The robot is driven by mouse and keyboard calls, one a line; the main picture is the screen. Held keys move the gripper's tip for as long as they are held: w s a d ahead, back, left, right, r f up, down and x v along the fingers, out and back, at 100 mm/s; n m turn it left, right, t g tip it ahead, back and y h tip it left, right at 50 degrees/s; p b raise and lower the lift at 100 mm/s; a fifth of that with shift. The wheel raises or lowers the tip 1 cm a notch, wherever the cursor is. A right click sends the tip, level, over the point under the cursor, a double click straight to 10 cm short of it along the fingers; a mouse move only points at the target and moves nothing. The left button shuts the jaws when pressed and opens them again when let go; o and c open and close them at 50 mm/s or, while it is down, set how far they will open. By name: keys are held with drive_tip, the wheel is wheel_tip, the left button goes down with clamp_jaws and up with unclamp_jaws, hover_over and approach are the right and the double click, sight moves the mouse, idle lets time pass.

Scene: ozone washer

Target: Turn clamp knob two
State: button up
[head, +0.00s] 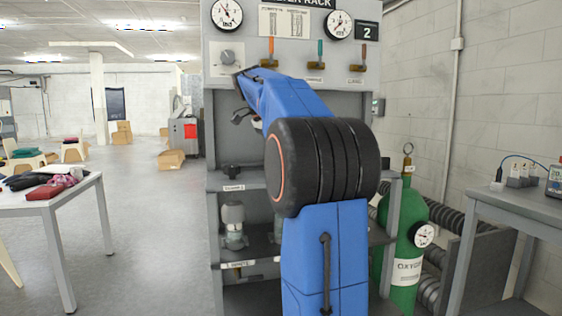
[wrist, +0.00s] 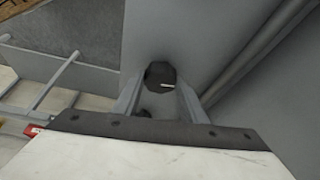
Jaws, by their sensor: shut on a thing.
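In the wrist view a dark, round-edged knob (wrist: 160,74) with a short white mark sits between the two grey fingers of my gripper (wrist: 158,88). The fingers are closed on its sides. The knob stands out from a plain grey surface. In the head view a black knob (head: 232,171) shows on the rack's shelf front, above a small label too blurred to read surely. My blue arm hides the middle of the rack there, and the fingers and the held knob cannot be made out.
The grey rack (head: 216,135) carries gauges, a dial and coloured levers (head: 320,50) above my arm. A green oxygen cylinder (head: 407,240) stands at its right, beside a grey table (head: 520,216). A white table (head: 85,198) with cloths is at left. The floor between is clear.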

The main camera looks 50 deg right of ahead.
drive_tip(key=shift+w+m+g+y, duration=0.15)
drive_tip(key=shift+m+g+y, duration=0.35)
drive_tip(key=shift+m, duration=1.6)
drive_tip(key=o, duration=1.1)
drive_tip(key=shift+c, duration=0.2)
